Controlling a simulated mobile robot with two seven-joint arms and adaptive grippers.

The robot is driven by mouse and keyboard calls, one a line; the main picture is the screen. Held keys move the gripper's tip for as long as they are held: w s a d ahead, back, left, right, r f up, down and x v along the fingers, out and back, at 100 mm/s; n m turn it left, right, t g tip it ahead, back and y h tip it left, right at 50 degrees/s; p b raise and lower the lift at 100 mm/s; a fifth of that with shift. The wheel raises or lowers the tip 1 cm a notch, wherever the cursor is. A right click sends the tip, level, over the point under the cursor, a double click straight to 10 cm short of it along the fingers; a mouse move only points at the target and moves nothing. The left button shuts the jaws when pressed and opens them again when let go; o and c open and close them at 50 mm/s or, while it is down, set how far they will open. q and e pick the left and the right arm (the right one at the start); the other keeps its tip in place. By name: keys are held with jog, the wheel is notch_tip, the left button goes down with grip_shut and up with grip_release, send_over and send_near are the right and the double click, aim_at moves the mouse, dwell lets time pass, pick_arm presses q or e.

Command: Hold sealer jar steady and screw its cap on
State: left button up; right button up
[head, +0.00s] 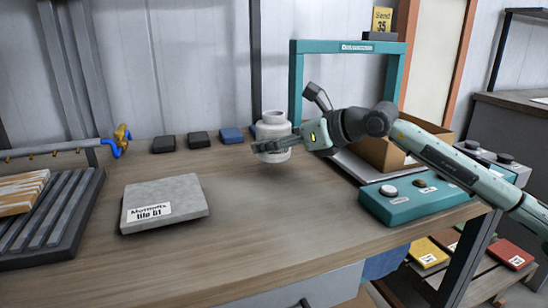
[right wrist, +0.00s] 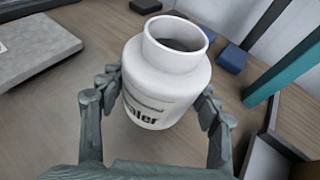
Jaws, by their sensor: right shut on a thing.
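The sealer jar (head: 273,130) is white, with a label and a wide open neck; no cap is on it. It also shows in the right wrist view (right wrist: 165,75), where I look into its dark mouth. My right gripper (head: 264,146) is shut around the jar's body, with one finger on each side, as the right wrist view also shows (right wrist: 160,97). The jar stands nearly upright at the back middle of the table. I cannot tell whether its base touches the tabletop. I cannot make out a cap in either view. My left gripper is not in view.
A grey tile (head: 165,200) lies on the wooden table (head: 260,225) at left. Dark and blue blocks (head: 199,139) line the back edge. A teal frame (head: 296,90), cardboard box (head: 378,154) and teal button panel (head: 415,200) are at right. The front middle is clear.

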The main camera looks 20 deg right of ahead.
aim_at(280, 115)
notch_tip(280, 115, up, 6)
jog(key=shift+f, duration=0.2)
jog(key=o, duration=0.7)
jog(key=c, duration=1)
